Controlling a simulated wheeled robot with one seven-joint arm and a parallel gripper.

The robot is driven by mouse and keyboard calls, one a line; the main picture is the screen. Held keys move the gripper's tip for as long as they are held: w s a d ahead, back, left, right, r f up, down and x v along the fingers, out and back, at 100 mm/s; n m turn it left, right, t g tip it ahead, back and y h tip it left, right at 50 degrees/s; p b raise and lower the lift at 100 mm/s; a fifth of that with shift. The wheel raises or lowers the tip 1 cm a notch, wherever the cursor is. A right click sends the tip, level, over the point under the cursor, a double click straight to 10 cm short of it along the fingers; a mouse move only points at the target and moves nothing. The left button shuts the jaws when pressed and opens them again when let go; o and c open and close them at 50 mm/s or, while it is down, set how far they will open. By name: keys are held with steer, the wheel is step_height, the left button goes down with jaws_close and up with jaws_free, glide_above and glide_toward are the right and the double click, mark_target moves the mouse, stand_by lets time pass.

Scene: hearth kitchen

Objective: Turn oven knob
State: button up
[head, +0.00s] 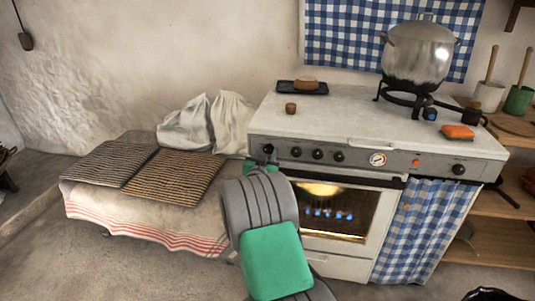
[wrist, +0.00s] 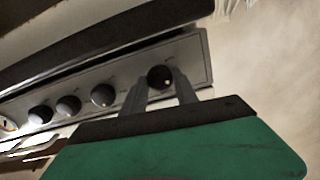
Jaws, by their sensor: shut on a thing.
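The stove (head: 440,162) has a grey front panel with a row of dark knobs and a round white dial (head: 378,159). The oven knob (wrist: 160,76) is the one at the end of the row, at the far left of the panel in the head view (head: 268,149). My gripper (wrist: 161,84) has its two grey fingers on either side of this knob and is shut on it. A small pale mark shows on the knob's face. My green and grey arm hides part of the panel and oven door in the head view.
The oven window (head: 338,212) shows a warm glow and blue flames. A steel pot (head: 418,52) stands on a burner on the stove top. Left are a cloth-covered bench with dark racks (head: 172,177) and white sacks (head: 207,123). The floor at front left is clear.

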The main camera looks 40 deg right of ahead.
jaws_close()
steer(key=shift+n, duration=1.2)
steer(key=n, duration=0.8)
steer(key=shift+p, duration=0.4)
steer(key=shift+n+p, duration=0.5)
steer(key=shift+n, duration=1.1)
steer(key=o, duration=1.1)
jaws_free()
